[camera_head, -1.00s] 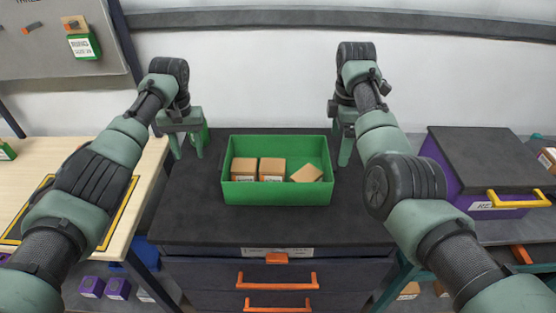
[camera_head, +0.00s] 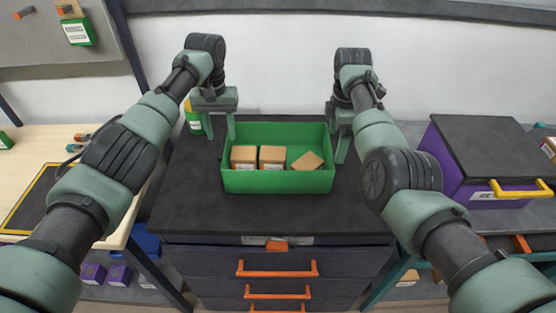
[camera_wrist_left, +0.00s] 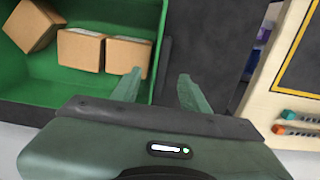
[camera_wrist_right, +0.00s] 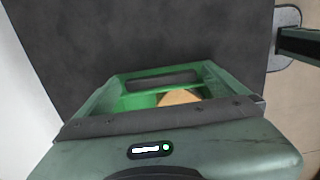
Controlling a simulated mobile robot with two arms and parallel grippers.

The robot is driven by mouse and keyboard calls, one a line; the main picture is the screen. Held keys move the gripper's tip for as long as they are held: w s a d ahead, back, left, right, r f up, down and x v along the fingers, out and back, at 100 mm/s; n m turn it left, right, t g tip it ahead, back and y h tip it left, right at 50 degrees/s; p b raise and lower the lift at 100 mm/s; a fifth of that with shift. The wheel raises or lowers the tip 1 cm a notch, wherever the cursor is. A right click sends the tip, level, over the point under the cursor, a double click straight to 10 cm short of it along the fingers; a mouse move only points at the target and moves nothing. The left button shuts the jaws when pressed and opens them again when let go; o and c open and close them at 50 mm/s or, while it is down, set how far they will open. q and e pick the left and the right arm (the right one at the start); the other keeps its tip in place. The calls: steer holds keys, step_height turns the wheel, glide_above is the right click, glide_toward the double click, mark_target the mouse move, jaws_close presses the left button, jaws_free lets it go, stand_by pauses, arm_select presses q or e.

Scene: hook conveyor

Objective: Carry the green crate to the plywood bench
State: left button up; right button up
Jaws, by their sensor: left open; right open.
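The green crate (camera_head: 277,182) sits on the dark top of a drawer cabinet and holds several cardboard boxes. My left gripper (camera_head: 220,128) is open at the crate's left wall. In the left wrist view its fingers (camera_wrist_left: 160,92) point down on either side of that wall (camera_wrist_left: 158,45); I cannot tell whether they touch it. My right gripper (camera_head: 341,146) is open at the crate's right end. In the right wrist view a green slotted part (camera_wrist_right: 160,78) and a box show in front of it; contact is unclear. The plywood bench (camera_head: 70,140) stands at the left.
A dark mat with a yellow outline (camera_head: 35,198) lies on the plywood bench, beside small orange-tipped and teal-tipped items. A green and yellow container (camera_head: 193,118) stands behind my left gripper. A purple bin with a dark lid (camera_head: 480,165) stands at the right. The cabinet top before the crate is clear.

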mark_target(224, 145)
arm_select(q)
step_height(224, 145, down, 4)
steer(key=shift+f, duration=0.1)
arm_select(e)
step_height(224, 145, down, 6)
steer(key=shift+f, duration=0.2)
arm_select(q)
jaws_close()
arm_select(e)
steer(key=shift+w, duration=0.1)
steer(key=c, duration=1.8)
steer(key=shift+o, duration=0.2)
